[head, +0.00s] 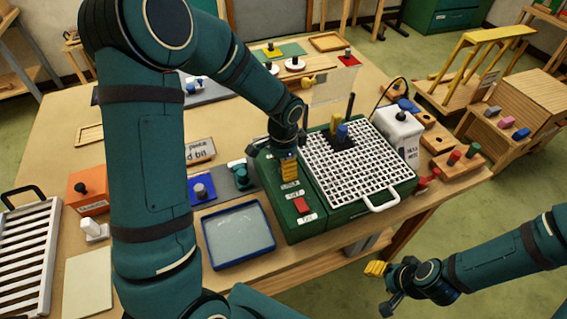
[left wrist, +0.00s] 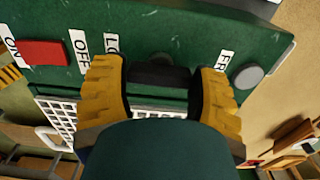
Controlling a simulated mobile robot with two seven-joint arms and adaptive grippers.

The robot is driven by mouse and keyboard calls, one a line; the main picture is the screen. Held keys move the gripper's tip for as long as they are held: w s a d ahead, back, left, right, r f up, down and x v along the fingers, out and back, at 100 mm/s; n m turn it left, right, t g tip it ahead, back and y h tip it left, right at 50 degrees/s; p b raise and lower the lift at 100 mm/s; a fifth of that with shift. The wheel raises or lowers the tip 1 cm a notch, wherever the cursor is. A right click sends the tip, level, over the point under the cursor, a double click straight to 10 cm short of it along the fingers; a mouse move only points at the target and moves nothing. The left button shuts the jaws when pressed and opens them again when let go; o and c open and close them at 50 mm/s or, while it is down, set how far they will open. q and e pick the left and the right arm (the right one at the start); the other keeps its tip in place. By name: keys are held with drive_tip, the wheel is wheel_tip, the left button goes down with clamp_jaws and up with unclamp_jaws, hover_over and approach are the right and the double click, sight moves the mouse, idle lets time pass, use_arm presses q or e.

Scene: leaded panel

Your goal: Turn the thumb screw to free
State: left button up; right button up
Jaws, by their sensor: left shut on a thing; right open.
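The green machine (head: 335,218) with a white grid top stands at the table's middle right. In the left wrist view, its green front panel (left wrist: 190,32) carries a dark thumb screw (left wrist: 160,72) between a label starting "LO" (left wrist: 112,48) and one starting "FR" (left wrist: 223,62). My left gripper (head: 289,170) reaches down onto the panel, and its yellow fingers (left wrist: 163,90) are shut on the thumb screw from both sides. The screw's pointing direction cannot be told; my gripper partly hides it. My right gripper (head: 382,275) is open and empty, off the table's front right.
A red switch (head: 301,204) sits on the same panel, labelled ON and OFF. The white grid (head: 375,180) is right of my left gripper, with a white handle (head: 381,201). A blue tray (head: 238,235) lies to the left. A white box (head: 398,127) stands behind right.

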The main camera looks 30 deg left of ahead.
idle(0.3)
use_arm(q)
drive_tip(key=o, duration=1.2)
wheel_tip(320, 180, up, 12)
drive_tip(key=shift+r, duration=0.1)
